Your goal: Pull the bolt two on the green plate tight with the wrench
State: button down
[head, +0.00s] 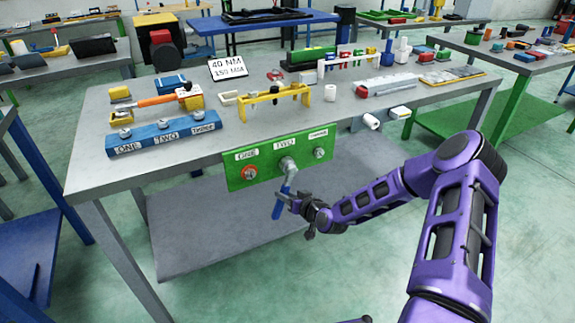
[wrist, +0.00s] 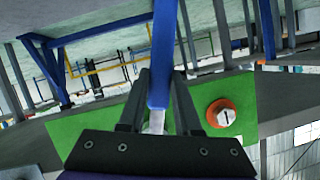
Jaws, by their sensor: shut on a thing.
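The green plate (head: 233,176) hangs on the front edge of the grey table, with bolts labelled ONE, TWO and THREE. The wrench (head: 278,204) has a blue handle hanging down and a grey head at bolt two (head: 287,163), which it mostly covers. My gripper (head: 294,204) is shut on the handle, below the plate. In the wrist view the blue handle (wrist: 163,60) runs between the fingers (wrist: 156,100), with the silver shank below it. Bolt one (head: 249,178) has a red-orange ring, seen also in the wrist view (wrist: 222,115). Bolt three (head: 319,153) is bare grey.
On the table (head: 85,180) stand a blue block (head: 165,140) labelled ONE, TWO, THREE, an orange-handled tool (head: 165,98), a yellow rack (head: 275,97) and a sign reading 40 NM (head: 228,68). A grey lower shelf (head: 200,225) lies below the plate. The floor in front is clear.

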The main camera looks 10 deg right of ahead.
jog(key=shift+s+a+r+m+y, duration=0.15)
jog(key=shift+a+r+m+y, duration=0.25)
jog(key=shift+a+m, duration=0.2)
jog(key=shift+f, duration=0.1)
dwell(0.5)
jog(key=s+d, duration=0.2)
jog(key=s, duration=0.3)
jog(key=shift+s, duration=0.3)
dwell(0.5)
jog(key=shift+s+d, duration=0.1)
dwell(0.6)
